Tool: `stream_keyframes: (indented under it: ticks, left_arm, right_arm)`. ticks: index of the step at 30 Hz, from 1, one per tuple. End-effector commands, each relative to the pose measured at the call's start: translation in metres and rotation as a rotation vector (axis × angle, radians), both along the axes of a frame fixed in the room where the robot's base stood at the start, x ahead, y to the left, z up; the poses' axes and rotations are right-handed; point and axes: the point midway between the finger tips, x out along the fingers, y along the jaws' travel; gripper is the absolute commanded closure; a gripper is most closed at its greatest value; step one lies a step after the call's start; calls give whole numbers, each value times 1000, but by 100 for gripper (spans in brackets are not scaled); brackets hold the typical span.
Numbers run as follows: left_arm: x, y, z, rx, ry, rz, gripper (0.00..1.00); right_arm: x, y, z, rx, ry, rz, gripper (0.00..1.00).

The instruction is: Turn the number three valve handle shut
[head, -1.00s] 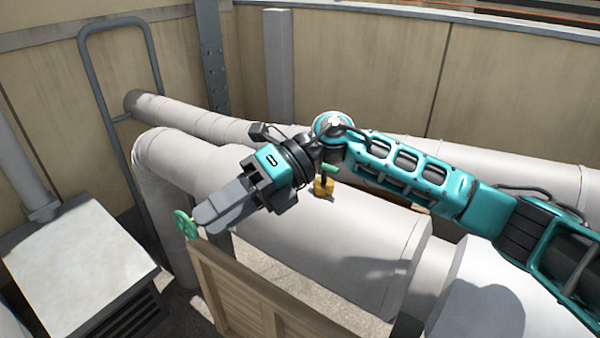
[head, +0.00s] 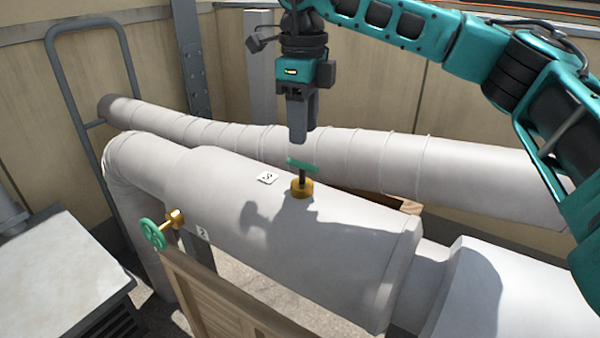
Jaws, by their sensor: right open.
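A valve with a green lever-like handle (head: 302,165) on a dark stem and brass body (head: 302,188) stands on top of the thick pale pipe (head: 235,185). A white tag (head: 267,177) lies on the pipe just left of it; its digit is tilted and hard to read, perhaps a 3. My right gripper (head: 302,138) points down just above the handle, open and empty, with a small gap between its fingertips and the handle. The fingers are seen nearly side-on. My left gripper is out of view.
A green handwheel (head: 153,234) on a brass valve sticks out of the pipe's near side by a tag reading 2 (head: 202,232). A wooden crate (head: 215,295) stands below. A thinner pipe (head: 370,155) runs behind. A grey box unit (head: 60,270) is at the left.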

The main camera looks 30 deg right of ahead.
Motion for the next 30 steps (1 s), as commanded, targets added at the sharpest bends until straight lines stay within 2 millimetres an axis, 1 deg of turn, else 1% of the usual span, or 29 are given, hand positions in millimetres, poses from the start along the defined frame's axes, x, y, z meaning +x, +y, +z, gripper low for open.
stream_keyframes:
  ticks: [1,3,9,12,15,18,26,27,30]
  left_arm:
    - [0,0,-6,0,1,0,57]
    - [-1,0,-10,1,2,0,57]
    - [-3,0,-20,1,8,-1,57]
    - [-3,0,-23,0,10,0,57]
    - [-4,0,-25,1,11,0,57]
    - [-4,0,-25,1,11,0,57]
    - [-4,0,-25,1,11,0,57]
    - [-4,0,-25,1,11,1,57]
    - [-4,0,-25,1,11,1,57]
  right_arm:
    - [0,-1,-15,0,3,-1,59]
    - [-1,0,-30,0,3,0,59]
    - [0,0,-69,1,2,0,59]
    - [0,0,-82,2,1,-1,59]
    - [0,0,-91,3,0,-1,59]
    - [0,1,-95,4,1,0,59]
    - [0,1,-96,3,0,0,59]
    - [0,1,-96,3,0,0,60]
    - [0,1,-96,3,0,0,69]
